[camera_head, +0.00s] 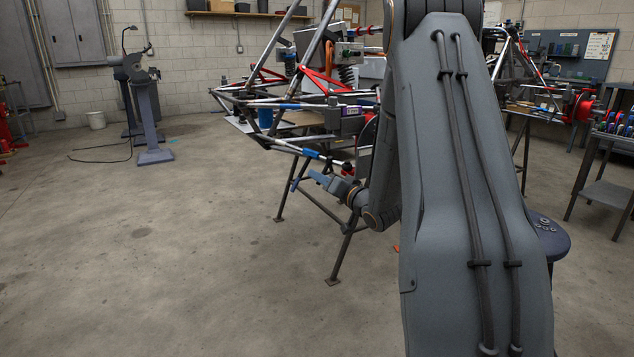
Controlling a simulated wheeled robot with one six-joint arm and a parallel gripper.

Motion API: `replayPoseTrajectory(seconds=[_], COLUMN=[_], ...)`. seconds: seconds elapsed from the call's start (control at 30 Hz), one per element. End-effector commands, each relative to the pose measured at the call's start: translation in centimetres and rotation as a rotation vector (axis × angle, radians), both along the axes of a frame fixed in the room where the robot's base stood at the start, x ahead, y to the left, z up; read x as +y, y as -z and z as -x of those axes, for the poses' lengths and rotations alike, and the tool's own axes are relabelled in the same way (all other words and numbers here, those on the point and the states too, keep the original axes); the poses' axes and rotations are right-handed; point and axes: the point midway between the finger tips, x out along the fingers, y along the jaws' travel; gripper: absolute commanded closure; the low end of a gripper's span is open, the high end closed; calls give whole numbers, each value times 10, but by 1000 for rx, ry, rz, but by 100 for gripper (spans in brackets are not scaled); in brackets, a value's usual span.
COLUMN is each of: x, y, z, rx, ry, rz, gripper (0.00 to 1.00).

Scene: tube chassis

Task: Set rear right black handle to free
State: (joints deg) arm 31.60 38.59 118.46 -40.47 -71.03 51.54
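The tube chassis (262,97) stands on a trestle frame in the middle of the room, with silver tubes and red and blue parts. I cannot make out the rear right black handle; it may be hidden behind my arm or too small to tell. My arm covers much of the centre and right of the view. My gripper (322,180) is low beside the chassis, at the near side of its lower tubes. Its fingers look small and blue-grey, and I cannot tell whether they are open or shut. I see nothing clearly held.
The trestle legs (337,262) stand close below my gripper. A round dark stool (548,240) and a work cart (606,192) are at the right. The floor at the left is open.

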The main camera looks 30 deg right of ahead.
Motion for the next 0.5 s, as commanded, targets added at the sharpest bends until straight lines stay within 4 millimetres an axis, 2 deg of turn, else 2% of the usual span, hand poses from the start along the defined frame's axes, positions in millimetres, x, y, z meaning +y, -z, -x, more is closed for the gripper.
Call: replayPoseTrajectory(seconds=[0.17,0.5], x=[-3,-10], y=[6,1], z=[-2,58], rx=[-26,-24], ry=[6,8], rz=[62,61], gripper=[71,71])
